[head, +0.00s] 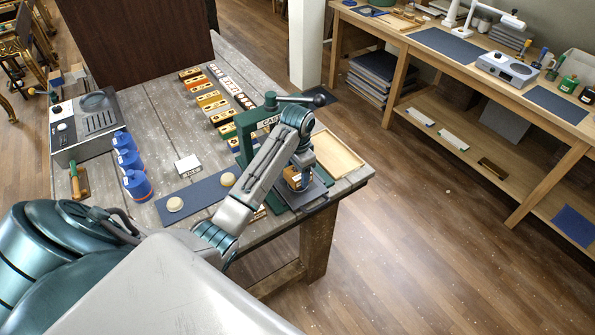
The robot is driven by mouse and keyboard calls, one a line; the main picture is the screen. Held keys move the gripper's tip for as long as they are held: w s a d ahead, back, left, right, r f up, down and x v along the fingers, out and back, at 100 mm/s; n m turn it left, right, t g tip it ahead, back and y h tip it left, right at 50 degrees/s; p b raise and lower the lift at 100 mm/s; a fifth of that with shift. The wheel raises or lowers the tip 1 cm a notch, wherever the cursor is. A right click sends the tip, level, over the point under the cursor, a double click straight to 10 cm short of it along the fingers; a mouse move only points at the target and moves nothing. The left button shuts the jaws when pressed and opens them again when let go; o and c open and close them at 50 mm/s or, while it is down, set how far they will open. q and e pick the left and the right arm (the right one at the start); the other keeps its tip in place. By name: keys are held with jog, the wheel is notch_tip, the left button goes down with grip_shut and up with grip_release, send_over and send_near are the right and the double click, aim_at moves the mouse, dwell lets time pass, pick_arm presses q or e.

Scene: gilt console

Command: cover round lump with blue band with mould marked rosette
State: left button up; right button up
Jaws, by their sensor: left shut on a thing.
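My left gripper (298,166) reaches over the dark plate of the green press at the table's right end. It is shut on a small amber-brown thing (295,181), partly hidden by the fingers; I cannot read a mark on it. Two pale round lumps, one to the left (175,204) and one to the right (228,180), lie on a dark blue mat (201,194). No blue band can be made out on either. Several coloured moulds (208,99) stand in a row behind the press; their marks are too small to read. My right gripper is not in view.
The green press (244,132) has a black-knobbed lever. A wooden tray (337,156) lies to its right. A white label card (188,165), blue bottles (136,184) and a grey machine (86,126) stand left. The boards left of the moulds are clear.

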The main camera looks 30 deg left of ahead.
pick_arm(q)
jog(key=shift+f, duration=0.3)
jog(key=shift+f, duration=0.1)
dwell(0.5)
jog(key=shift+f, duration=0.1)
dwell(0.7)
jog(key=o, duration=1.1)
